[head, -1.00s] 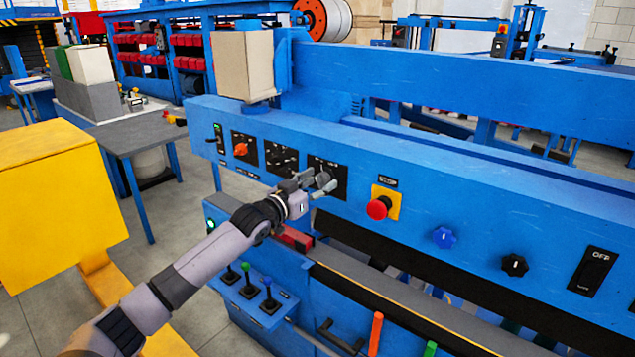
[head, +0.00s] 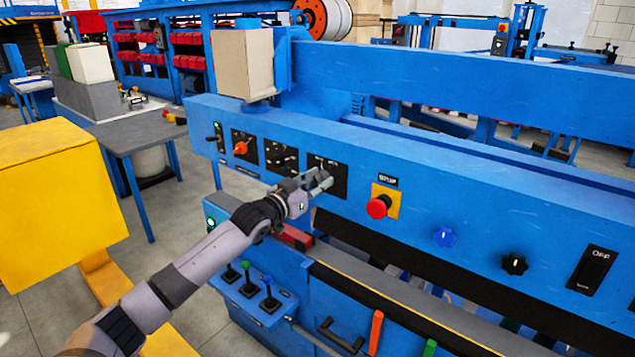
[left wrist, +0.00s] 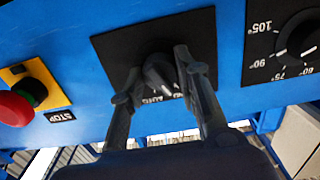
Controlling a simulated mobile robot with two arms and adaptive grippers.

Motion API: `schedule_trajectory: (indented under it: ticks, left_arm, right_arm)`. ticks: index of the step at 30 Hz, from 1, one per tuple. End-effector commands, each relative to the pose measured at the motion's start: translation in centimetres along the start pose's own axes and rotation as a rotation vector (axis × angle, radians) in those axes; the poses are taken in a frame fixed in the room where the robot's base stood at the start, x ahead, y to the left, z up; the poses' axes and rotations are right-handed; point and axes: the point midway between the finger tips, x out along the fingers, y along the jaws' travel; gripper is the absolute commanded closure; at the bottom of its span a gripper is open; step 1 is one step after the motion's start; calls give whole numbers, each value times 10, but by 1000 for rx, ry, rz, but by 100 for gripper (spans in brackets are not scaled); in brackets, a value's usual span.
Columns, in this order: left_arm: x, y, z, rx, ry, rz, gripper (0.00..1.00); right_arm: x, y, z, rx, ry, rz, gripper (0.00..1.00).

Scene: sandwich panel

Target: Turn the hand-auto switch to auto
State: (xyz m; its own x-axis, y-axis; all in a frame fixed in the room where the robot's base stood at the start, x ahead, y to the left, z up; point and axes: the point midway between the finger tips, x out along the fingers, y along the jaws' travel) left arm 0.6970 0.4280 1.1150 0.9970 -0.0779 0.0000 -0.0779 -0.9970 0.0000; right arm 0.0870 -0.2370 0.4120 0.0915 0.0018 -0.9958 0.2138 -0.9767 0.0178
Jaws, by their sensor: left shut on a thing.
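The hand-auto switch is a dark rotary knob (left wrist: 162,76) on a black square plate (left wrist: 110,45) set in the blue panel. In the left wrist view the picture is turned over, and the AUTO label shows partly beneath the knob. My left gripper (left wrist: 158,66) has one grey finger on each side of the knob and is shut on it. In the head view this gripper (head: 322,180) is at the black plate (head: 338,183) and hides most of the knob, so its exact angle is hard to tell. My right gripper is not in view.
A red stop button (head: 378,207) on a yellow plate sits right of the switch. A dial plate (head: 281,158) and an orange knob (head: 240,148) sit to its left. Small levers (head: 268,298) stand below my arm. A yellow box (head: 60,205) stands at left.

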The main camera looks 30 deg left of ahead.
Motion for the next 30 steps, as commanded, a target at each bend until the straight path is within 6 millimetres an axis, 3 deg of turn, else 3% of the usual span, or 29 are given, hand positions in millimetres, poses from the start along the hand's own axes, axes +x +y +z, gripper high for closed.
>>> schedule_trajectory:
  ticks: [11,30]
  left_arm:
    - [0,0,-1,93,-1,0,98]
    - [0,0,-1,627,0,0,98]
  right_arm:
    - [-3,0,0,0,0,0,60]
    - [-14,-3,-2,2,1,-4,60]
